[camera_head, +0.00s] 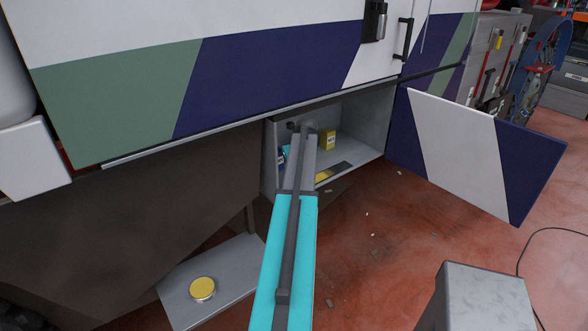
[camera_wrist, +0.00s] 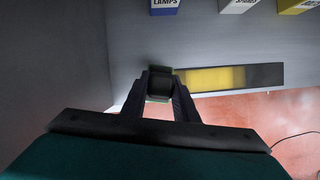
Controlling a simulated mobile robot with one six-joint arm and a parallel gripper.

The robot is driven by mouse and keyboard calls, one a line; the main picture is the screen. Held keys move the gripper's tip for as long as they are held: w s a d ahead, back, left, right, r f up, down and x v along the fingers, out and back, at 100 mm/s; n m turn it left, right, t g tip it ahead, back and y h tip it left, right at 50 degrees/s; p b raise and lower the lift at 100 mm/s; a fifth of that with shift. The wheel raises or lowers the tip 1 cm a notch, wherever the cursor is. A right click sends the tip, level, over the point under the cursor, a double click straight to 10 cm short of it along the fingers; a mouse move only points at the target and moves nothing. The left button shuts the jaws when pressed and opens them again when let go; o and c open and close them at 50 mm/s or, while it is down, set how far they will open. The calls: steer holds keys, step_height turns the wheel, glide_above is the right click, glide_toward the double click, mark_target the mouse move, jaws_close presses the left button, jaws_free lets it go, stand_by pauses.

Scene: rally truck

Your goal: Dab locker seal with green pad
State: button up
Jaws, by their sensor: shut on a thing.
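My gripper (camera_wrist: 160,88) is shut on a small dark block with green edges, the green pad (camera_wrist: 159,98). In the head view, my arm reaches into the open lower locker (camera_head: 362,128) of the truck, and the fingertips and pad are not clear there. A flat strip, part yellow and part dark (camera_wrist: 215,78), runs along the locker's front edge, and I take it for the locker seal. It also shows in the head view (camera_head: 335,172). In the wrist view the pad is at the strip's left end. I cannot tell whether they touch.
Boxes stand inside the locker, one marked LAMPS (camera_wrist: 165,4) and a yellow one (camera_head: 328,139). The striped locker door (camera_head: 460,150) hangs open at right. A yellow-lidded tin (camera_head: 203,288) sits on a grey step (camera_head: 235,268). A grey block (camera_head: 480,298) stands at front right.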

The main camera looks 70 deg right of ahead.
steer(key=shift+f, duration=0.55)
steer(key=shift+f+b, duration=0.55)
steer(key=shift+f, duration=0.45)
stand_by(0.9)
steer(key=shift+s+d, duration=0.1)
steer(key=shift+s+d+r, duration=0.1)
steer(key=shift+s+d, duration=0.35)
steer(key=shift+d, duration=0.25)
steer(key=shift+s+d+r, duration=0.1)
steer(key=shift+s+d, duration=0.35)
steer(key=shift+d, duration=0.25)
steer(key=shift+p, duration=0.3)
steer(key=shift+s+d, duration=0.15)
steer(key=shift+d, duration=0.1)
steer(key=shift+s+d+f, duration=0.1)
steer(key=shift+s+d, duration=0.3)
steer(key=shift+d, duration=0.2)
steer(key=shift+s+d+f, duration=0.1)
steer(key=shift+s+d, duration=0.25)
steer(key=shift+d, duration=0.2)
steer(key=shift+s+d, duration=0.5)
steer(key=shift+d, duration=0.2)
steer(key=shift+s+d, duration=0.45)
steer(key=shift+d, duration=0.25)
